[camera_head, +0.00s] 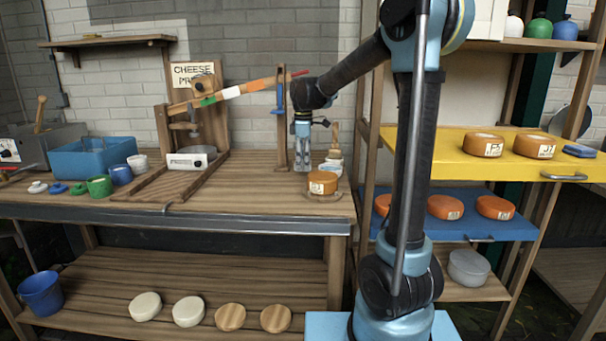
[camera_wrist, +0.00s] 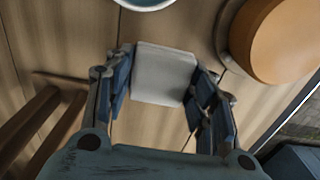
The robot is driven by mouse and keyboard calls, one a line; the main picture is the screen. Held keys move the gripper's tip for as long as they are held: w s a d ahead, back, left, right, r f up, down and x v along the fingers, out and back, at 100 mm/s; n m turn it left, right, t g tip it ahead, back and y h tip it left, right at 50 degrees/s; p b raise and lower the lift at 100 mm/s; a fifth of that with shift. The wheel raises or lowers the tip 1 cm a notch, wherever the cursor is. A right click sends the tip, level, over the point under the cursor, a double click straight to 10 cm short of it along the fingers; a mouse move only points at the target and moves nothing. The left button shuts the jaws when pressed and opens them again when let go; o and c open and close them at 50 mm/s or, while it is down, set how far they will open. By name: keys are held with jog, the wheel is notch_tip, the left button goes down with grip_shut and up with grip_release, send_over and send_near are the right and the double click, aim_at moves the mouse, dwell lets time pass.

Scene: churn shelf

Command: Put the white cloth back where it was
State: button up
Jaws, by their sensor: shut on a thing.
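The white cloth (camera_wrist: 165,75) shows as a small folded, block-like piece between the fingers of my gripper (camera_wrist: 164,88) in the wrist view. My gripper is shut on it, with one finger at each side. In the head view my gripper (camera_head: 302,168) points down at the right part of the wooden workbench (camera_head: 250,192), left of an orange cheese wheel (camera_head: 322,183). I cannot make out the cloth in the head view. In the wrist view the bench's planks lie below the cloth; whether it touches them I cannot tell.
The cheese wheel also shows close by at upper right in the wrist view (camera_wrist: 278,38). A pale round dish rim (camera_wrist: 146,3) is at the top. A wooden post (camera_head: 281,120) and the cheese press (camera_head: 190,125) stand left of my gripper. A shelf rack (camera_head: 368,130) stands right.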

aim_at(304, 179)
jog(key=shift+f, duration=2)
jog(key=o, duration=1.1)
notch_tip(304, 179, up, 12)
jog(key=shift+r, duration=0.1)
